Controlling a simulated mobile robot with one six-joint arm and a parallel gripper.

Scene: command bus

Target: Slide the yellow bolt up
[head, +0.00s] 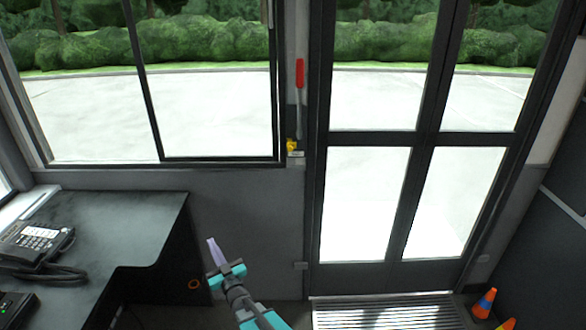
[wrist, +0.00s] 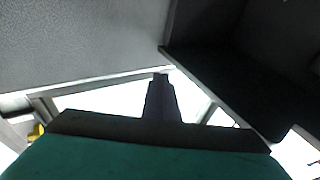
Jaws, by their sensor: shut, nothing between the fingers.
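The yellow bolt (head: 291,145) is a small piece on the narrow post between the side window and the folding door, just below a red-handled lever (head: 299,85). A yellow bit at the left edge of the wrist view (wrist: 38,130) looks like the same bolt, partly cut off. My gripper (head: 213,250) is shut and empty, its fingers together and pointing up. It is below and left of the bolt in the head view, well apart from it, in front of the grey wall panel.
A dark desk (head: 125,225) with a black telephone (head: 35,243) stands on the left. The glazed folding door (head: 388,265) is on the right, above a ribbed step (head: 385,313). Orange cones (head: 484,303) stand at the lower right. The space between gripper and post looks clear.

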